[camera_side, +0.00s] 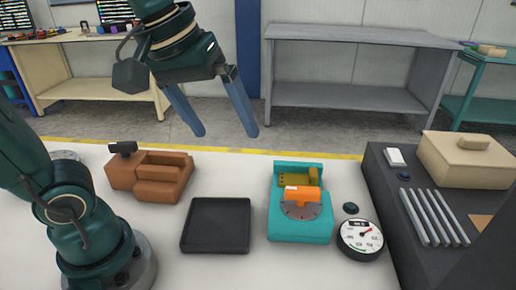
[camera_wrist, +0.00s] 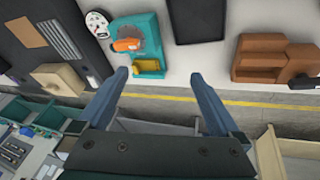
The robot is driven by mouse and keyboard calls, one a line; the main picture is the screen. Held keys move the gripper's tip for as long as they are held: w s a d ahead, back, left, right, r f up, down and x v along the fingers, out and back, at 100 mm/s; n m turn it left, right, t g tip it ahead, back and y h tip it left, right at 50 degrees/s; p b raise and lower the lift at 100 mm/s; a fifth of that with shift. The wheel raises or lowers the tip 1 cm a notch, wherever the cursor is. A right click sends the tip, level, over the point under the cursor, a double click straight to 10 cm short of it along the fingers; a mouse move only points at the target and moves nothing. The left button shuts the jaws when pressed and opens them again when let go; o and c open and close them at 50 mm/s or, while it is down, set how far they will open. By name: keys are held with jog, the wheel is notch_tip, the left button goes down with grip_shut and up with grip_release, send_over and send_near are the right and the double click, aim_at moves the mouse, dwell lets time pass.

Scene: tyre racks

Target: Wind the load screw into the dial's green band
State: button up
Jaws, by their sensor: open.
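A teal fixture (camera_side: 283,229) stands on the white table, with an orange handle (camera_side: 303,193) over a grey disc on top, apparently the load screw's knob. The round dial (camera_side: 360,239) lies to its right, white-faced with a small red needle; a green band shows at its lower left. The needle seems to point away from that band, though it is small. In the wrist view the fixture (camera_wrist: 149,28) and dial (camera_wrist: 97,24) are at upper left. My gripper (camera_side: 227,134) is open and empty, above and behind the table objects, left of the fixture.
A black tray (camera_side: 217,247) lies left of the fixture. A brown block with a dark-topped knob (camera_side: 150,176) stands farther left. A dark bench (camera_side: 390,200) at right holds metal rods (camera_side: 433,217) and a beige box (camera_side: 470,165). A small dark-green button (camera_side: 350,208) sits near the dial.

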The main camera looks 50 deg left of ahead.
jog(key=w+d+n+g, duration=0.1)
jog(key=w+d+n, duration=0.1)
jog(key=w, duration=0.4)
jog(key=g, duration=0.3)
send_over(303, 189)
jog(key=shift+n, duration=0.4)
notch_tip(303, 189, down, 9)
jog(key=shift+r, duration=0.2)
jog(key=shift+f, duration=2.7)
jog(key=c, duration=1.2)
